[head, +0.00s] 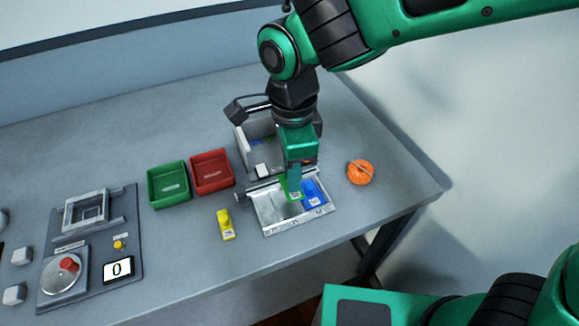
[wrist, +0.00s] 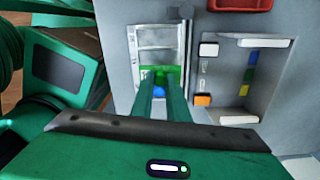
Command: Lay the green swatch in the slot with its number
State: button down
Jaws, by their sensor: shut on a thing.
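My gripper (head: 293,190) is shut on the green swatch (head: 284,186) and holds it at the slotted tray (head: 268,220). Whether the swatch touches the tray floor I cannot tell. The blue swatch (head: 313,193) lies in the tray just right of the green one. In the wrist view, the green swatch (wrist: 174,73) shows at my fingertips (wrist: 160,80), with the blue swatch (wrist: 158,91) partly hidden behind the fingers. The tray (wrist: 155,38) shows bare grey slots beyond them. The slot numbers are too small to read. A yellow swatch (head: 226,225) lies on the table left of the tray.
Behind the tray stands a grey open box (head: 243,148) with coloured marks inside. A green bin (head: 168,184) and a red bin (head: 212,171) stand to the left. An orange round object (head: 361,173) is at right. A panel with a "0" display (head: 118,270) is at far left.

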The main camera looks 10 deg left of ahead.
aim_at(287, 191)
jog(key=shift+s+a+f, duration=0.1)
jog(key=shift+s+a, duration=0.15)
jog(key=shift+a, duration=0.2)
jog(key=shift+f, duration=2.1)
jog(key=shift+s, duration=0.15)
jog(key=shift+f, duration=0.15)
jog(key=c, duration=1.2)
grip_release()
